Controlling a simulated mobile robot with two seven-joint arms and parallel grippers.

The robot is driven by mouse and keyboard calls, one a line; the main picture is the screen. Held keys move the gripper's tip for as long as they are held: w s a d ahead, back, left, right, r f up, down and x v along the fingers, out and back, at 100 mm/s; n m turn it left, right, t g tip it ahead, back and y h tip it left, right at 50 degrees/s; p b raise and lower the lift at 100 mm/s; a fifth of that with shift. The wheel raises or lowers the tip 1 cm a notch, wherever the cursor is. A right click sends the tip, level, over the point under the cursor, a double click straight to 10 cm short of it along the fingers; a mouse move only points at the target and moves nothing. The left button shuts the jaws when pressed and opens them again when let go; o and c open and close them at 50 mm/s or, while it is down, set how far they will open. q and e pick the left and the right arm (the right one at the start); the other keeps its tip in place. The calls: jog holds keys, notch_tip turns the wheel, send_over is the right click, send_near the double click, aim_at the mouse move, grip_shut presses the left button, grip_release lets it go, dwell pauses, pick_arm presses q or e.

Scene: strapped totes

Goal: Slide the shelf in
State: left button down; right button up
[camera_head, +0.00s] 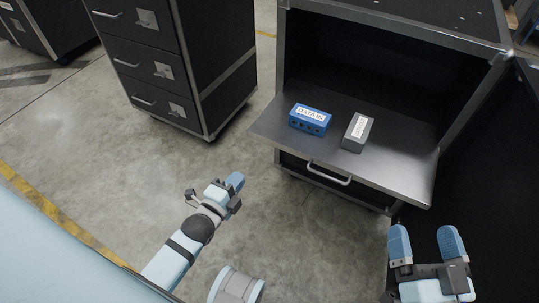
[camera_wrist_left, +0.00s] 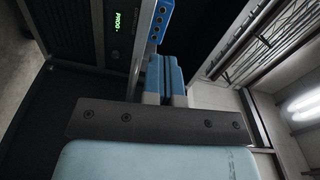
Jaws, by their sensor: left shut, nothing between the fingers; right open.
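The shelf (camera_head: 275,128) is a flat grey metal plate sticking out of the black cabinet (camera_head: 395,22). A blue box (camera_head: 311,119) with a white label and a grey box (camera_head: 357,132) with a white label stand on it. A silver handle (camera_head: 329,174) shows just below its front edge. My left gripper (camera_head: 235,182) is shut and empty, left of and apart from the shelf in the head view. Its closed blue fingers show in the left wrist view (camera_wrist_left: 166,78). My right gripper (camera_head: 427,242) is open and empty, below the shelf's right corner in the picture.
A black drawer cabinet (camera_head: 160,70) with silver handles stands at the upper left. A black panel (camera_head: 495,170) stands at the right. Bare concrete floor lies left of the shelf. In the left wrist view, a black unit has a green lit display (camera_wrist_left: 118,22).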

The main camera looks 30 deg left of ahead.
pick_arm(q)
jog(key=w+f+b, duration=0.1)
jog(key=f, duration=0.1)
jog(key=m+b, duration=0.1)
jog(key=b, duration=0.4)
send_near(267, 139)
jog(key=w, duration=0.7)
jog(key=shift+w+d+f, duration=0.15)
jog(key=shift+w+d, duration=0.1)
jog(key=shift+d, duration=0.05)
pick_arm(e)
notch_tip(267, 139, down, 7)
jog(key=g, duration=0.2)
jog(key=shift+w+a+f+n, duration=0.2)
jog(key=shift+w+a+n, duration=0.1)
jog(key=shift+w+a, duration=0.1)
pick_arm(q)
jog(key=shift+w, duration=0.15)
